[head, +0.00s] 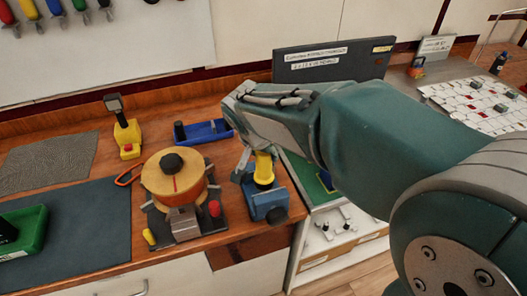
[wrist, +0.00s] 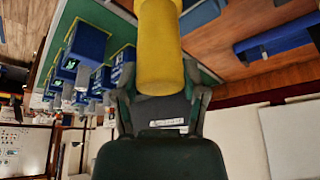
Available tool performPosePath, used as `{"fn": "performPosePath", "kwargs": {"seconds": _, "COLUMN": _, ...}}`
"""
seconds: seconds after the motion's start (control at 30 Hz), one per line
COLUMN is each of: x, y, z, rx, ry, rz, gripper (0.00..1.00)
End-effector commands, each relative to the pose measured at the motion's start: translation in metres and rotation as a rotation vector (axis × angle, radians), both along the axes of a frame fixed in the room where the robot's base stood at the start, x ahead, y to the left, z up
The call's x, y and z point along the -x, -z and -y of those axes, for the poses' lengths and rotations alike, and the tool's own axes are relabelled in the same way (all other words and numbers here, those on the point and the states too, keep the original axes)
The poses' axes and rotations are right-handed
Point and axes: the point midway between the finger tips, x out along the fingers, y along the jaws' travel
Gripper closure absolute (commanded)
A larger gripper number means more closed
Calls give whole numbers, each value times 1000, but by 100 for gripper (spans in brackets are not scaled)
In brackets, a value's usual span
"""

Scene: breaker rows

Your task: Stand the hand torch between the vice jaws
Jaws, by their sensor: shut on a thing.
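The yellow hand torch (head: 264,167) is in my gripper, at the right part of the bench in the head view. In the wrist view the torch (wrist: 158,45) is a thick yellow cylinder between the two fingers. My gripper (wrist: 160,88) is shut on it; in the head view my gripper (head: 258,163) is partly hidden by my arm. The blue vice (head: 266,204) is by the bench's right front edge. The torch looks roughly upright, its lower end overlapping the vice in the picture. I cannot tell whether it touches the vice or sits between the jaws.
A round wooden-topped device (head: 173,183) stands close left of the vice. A blue tray (head: 203,132) lies behind, and a yellow tool (head: 127,136) stands further left. A green tray (head: 28,236) is at the far left. A lower cabinet (head: 340,235) stands to the right.

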Motion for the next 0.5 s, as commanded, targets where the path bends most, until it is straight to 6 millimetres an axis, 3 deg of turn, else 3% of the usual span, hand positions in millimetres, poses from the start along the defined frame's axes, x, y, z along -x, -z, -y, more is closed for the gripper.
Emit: {"fn": "performPosePath", "kwargs": {"seconds": 0.5, "x": 0, "y": 10, "z": 0, "rx": 0, "ry": 0, "rz": 1, "gripper": 100}}
